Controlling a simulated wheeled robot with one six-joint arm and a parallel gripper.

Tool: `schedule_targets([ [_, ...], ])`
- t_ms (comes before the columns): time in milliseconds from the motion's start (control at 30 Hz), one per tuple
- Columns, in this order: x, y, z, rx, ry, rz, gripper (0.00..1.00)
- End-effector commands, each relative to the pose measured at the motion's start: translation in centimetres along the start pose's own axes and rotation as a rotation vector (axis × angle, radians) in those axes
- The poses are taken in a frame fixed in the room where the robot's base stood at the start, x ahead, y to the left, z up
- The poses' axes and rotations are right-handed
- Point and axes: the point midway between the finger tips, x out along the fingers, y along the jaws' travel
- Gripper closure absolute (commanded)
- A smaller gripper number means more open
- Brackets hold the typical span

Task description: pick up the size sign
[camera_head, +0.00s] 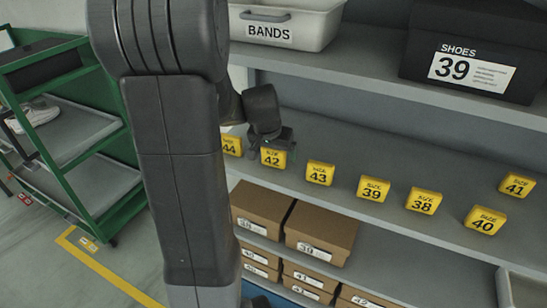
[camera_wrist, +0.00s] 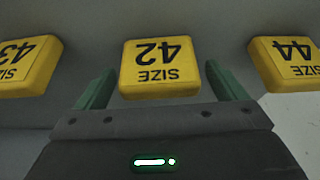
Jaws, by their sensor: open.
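Several yellow size signs stand on the grey shelf (camera_head: 370,150). The size 42 sign (camera_head: 273,158) is right by my gripper (camera_head: 282,142) in the head view. In the wrist view the size 42 sign (camera_wrist: 158,68) appears upside down, between the two green fingertips of my gripper (camera_wrist: 157,86). The size 43 sign (camera_head: 320,173) and the size 44 sign (camera_head: 231,146) stand on either side. Signs 39 (camera_head: 373,189), 38 (camera_head: 424,201), 40 (camera_head: 485,220) and 41 (camera_head: 517,185) are farther right.
A white bin labelled BANDS (camera_head: 318,30) and a black SHOES 39 box (camera_head: 450,50) sit on the shelf above. Brown boxes (camera_head: 322,228) fill the level below. A green rack (camera_head: 105,150) stands at left. Neighbouring signs flank my gripper closely.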

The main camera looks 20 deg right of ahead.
Motion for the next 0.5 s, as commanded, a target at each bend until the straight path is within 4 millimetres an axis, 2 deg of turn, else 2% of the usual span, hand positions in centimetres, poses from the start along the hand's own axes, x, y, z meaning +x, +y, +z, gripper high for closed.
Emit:
schedule_targets([
  [267, 0.25, 0.01, 0.03, 0.001, 0.0, 0.0, 0.09],
  [500, 0.23, 0.01, 0.03, 0.0, 0.0, 0.0, 0.56],
])
